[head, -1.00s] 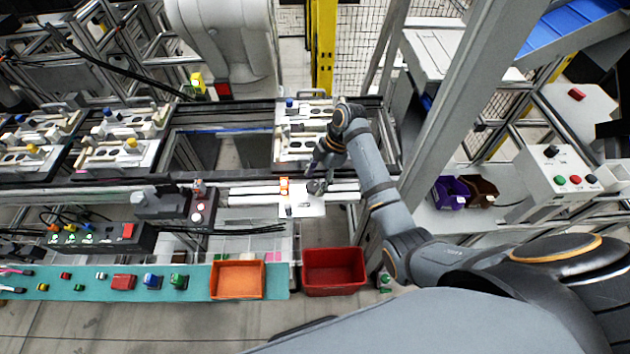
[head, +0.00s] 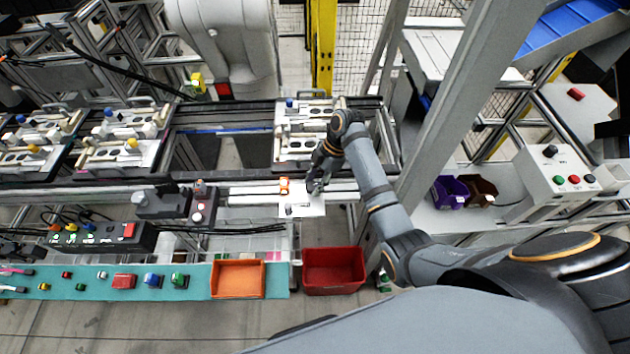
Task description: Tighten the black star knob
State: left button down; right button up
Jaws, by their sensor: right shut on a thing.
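The black star knob (head: 313,187) is a small dark shape at the white plate on the front rail, mostly hidden by my right gripper. My right gripper (head: 315,184) reaches down from above and is shut on the knob. The white plate (head: 298,211) lies under and in front of it. How far the knob is turned cannot be seen. My left gripper is not in view.
An orange block (head: 284,185) stands just left of the gripper. A pallet fixture (head: 293,151) lies behind it. A red bin (head: 334,272) and an orange tray (head: 237,280) stand in front. A grey post (head: 473,100) rises to the right.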

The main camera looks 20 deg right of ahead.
jog(key=shift+s+r+m+t+p, duration=0.15)
jog(key=shift+m+t+p, duration=0.1)
jog(key=shift+m+p, duration=0.55)
jog(key=shift+r+m+t+p, duration=0.1)
jog(key=shift+m+t+p, duration=0.15)
jog(key=shift+m+p, duration=0.55)
jog(key=shift+f+m+t+p, duration=0.2)
jog(key=shift+m+t+p, duration=0.4)
jog(key=shift+m+p, duration=0.95)
jog(key=o, duration=1.2)
jog(key=v, duration=1.2)
jog(key=shift+s+a, duration=0.15)
jog(key=shift+a, duration=0.05)
